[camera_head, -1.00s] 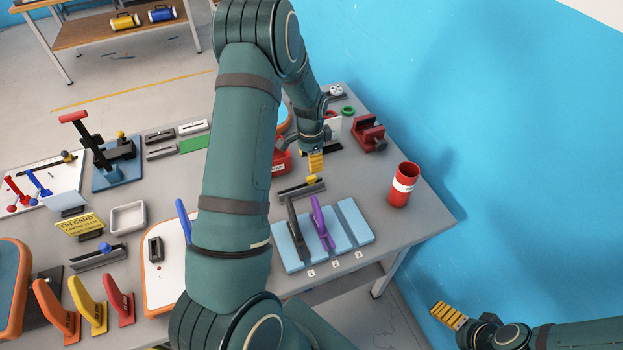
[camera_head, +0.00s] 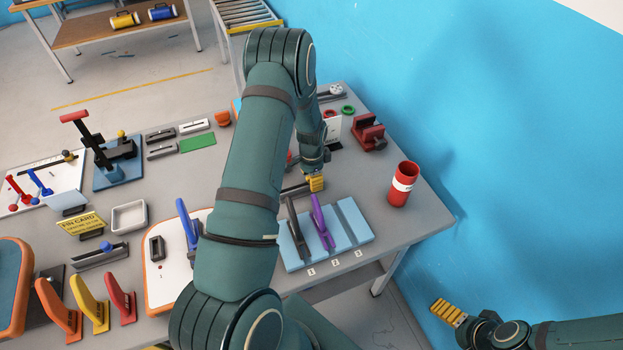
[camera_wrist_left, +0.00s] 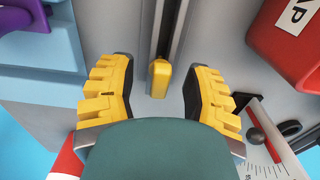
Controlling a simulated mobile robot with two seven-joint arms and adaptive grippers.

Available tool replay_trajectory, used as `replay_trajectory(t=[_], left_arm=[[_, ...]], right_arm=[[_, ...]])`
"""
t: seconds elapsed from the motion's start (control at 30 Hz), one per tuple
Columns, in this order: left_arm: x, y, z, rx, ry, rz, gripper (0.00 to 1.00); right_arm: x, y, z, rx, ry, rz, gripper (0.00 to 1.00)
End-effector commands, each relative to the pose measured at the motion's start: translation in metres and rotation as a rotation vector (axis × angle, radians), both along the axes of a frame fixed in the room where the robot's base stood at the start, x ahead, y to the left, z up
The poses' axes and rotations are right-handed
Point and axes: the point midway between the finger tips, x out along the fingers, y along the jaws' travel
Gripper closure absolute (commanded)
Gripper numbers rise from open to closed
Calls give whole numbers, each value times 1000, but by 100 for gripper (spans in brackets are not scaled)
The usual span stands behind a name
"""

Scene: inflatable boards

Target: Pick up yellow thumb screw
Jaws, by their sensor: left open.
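The yellow thumb screw (camera_wrist_left: 159,78) shows in the left wrist view, on a grey slotted bar (camera_wrist_left: 166,28). It lies between the two yellow fingers of my left gripper (camera_wrist_left: 156,92), slightly toward their tips. The fingers are apart on either side and do not appear to touch it. In the head view my left gripper (camera_head: 314,184) is low over the same grey bar (camera_head: 295,190), behind the blue rack, and hides the screw. My right gripper (camera_head: 447,313) is at the lower right, off the table; its finger gap is not clear.
A blue rack (camera_head: 353,221) with a black fin and a purple fin (camera_head: 321,224) stands just in front of my left gripper. A red cup (camera_head: 403,185) stands to the right.

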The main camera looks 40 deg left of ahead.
Motion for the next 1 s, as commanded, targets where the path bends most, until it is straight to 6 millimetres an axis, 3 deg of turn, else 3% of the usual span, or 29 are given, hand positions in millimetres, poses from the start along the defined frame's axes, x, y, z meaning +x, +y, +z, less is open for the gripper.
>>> replay_trajectory(t=[0.03,0.13,0.2,0.63,1.0], left_arm=[[0,0,0,0,0,0,55],[0,0,0,0,0,0,85],[0,0,0,0,0,0,100],[0,0,7,0,-1,0,100],[1,0,73,1,-4,-1,100]], right_arm=[[0,0,0,0,0,0,3],[0,0,0,0,0,0,3],[0,0,0,0,0,0,3],[0,0,0,0,0,0,3],[0,0,-3,0,0,-1,3]])
